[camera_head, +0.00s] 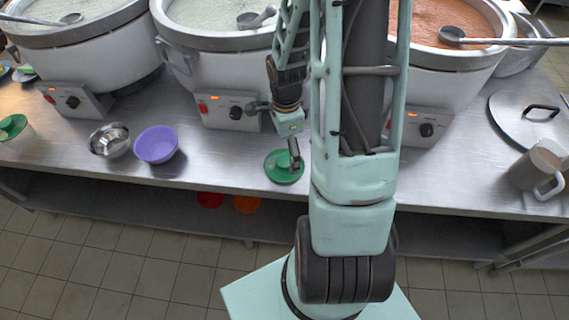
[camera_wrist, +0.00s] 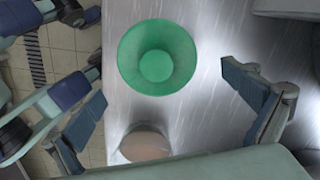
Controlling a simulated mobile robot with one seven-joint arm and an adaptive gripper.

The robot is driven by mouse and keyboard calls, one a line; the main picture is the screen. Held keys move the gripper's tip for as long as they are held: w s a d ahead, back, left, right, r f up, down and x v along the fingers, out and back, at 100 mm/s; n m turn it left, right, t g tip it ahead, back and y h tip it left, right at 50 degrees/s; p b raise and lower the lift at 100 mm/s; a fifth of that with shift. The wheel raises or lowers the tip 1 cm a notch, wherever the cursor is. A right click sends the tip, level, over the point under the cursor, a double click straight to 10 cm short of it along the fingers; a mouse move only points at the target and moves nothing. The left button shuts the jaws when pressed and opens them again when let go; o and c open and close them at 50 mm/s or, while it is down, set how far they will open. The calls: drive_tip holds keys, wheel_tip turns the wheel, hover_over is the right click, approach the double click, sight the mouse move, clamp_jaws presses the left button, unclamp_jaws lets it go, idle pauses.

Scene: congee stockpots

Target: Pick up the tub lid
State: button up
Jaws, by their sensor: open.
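The tub lid (camera_head: 284,166) is a round green lid lying on the steel counter near its front edge, left of my arm in the head view. In the wrist view the lid (camera_wrist: 157,57) shows whole, with a raised disc in its middle. My gripper (camera_head: 293,150) points down at the lid and hides a little of it in the head view. In the wrist view my gripper (camera_wrist: 165,106) has its two fingers spread wide with nothing between them. The lid shows beyond the fingertips there. I cannot tell the exact height between them.
A purple bowl (camera_head: 156,145), a metal bowl (camera_head: 110,140) and a green-lidded tub (camera_head: 15,130) stand left. A mug (camera_head: 537,170) and large pot lid (camera_head: 530,118) are right. Stockpots (camera_head: 215,65) line the back. The wrist view shows a tan round thing (camera_wrist: 145,145), partly hidden.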

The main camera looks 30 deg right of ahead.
sight(287, 161)
drive_tip(key=shift+s+f, duration=0.2)
drive_tip(key=shift+f, duration=2.25)
drive_tip(key=shift+c, duration=0.3)
drive_tip(key=shift+s, duration=0.1)
drive_tip(key=c, duration=1.3)
drive_tip(key=shift+c, duration=0.2)
